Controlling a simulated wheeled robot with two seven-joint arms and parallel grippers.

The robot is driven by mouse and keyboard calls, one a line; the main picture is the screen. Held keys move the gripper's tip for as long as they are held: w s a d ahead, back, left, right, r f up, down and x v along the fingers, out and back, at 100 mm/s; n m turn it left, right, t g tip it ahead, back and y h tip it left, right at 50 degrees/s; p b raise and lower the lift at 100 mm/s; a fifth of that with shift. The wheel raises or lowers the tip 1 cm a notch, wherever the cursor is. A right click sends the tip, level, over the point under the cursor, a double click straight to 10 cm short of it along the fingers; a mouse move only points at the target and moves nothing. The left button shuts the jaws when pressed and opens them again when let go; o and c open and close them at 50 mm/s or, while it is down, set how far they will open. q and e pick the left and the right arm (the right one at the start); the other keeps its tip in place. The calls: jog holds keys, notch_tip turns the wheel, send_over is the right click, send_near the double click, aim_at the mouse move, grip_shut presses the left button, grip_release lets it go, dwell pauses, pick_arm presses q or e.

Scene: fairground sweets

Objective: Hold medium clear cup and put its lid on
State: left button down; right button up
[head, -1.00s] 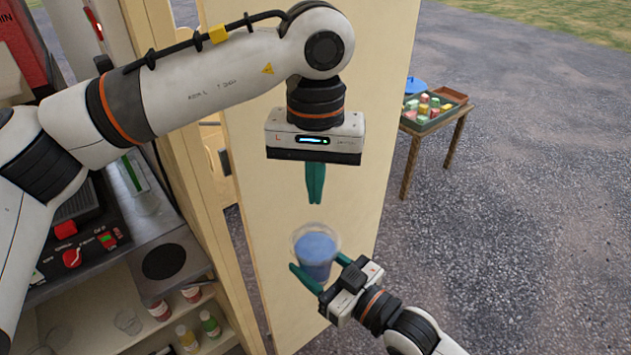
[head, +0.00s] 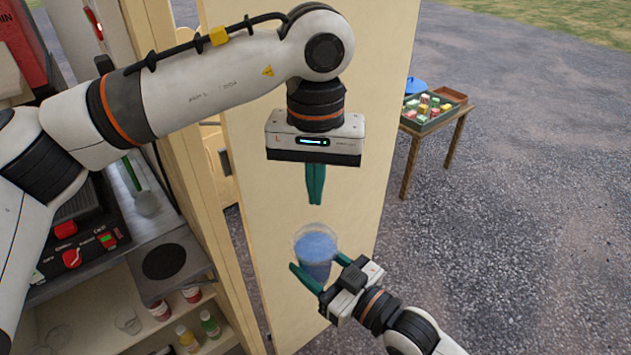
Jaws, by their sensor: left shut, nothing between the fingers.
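The clear cup (head: 314,262) holds something blue and stands roughly upright in the air in front of the cream door panel. My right gripper (head: 326,274) comes from the lower right with its green fingers on either side of the cup, shut on it. My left gripper (head: 315,202) points straight down above the cup, its green fingers together and empty, with a small gap down to the cup's rim. I cannot make out a separate lid, nor tell whether a clear one sits on the rim.
A cream door panel (head: 352,110) stands behind the grippers. At left are a counter with a dark round plate (head: 164,262) and a lower shelf with a clear cup (head: 128,321) and bottles (head: 210,324). A wooden table (head: 440,135) with a tray of sweets stands back right. Open gravel lies right.

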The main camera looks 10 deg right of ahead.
pick_arm(q)
notch_tip(320, 180, down, 5)
jog(key=shift+f, duration=0.2)
dwell(1.0)
notch_tip(320, 180, up, 4)
jog(key=shift+f, duration=0.25)
dwell(0.3)
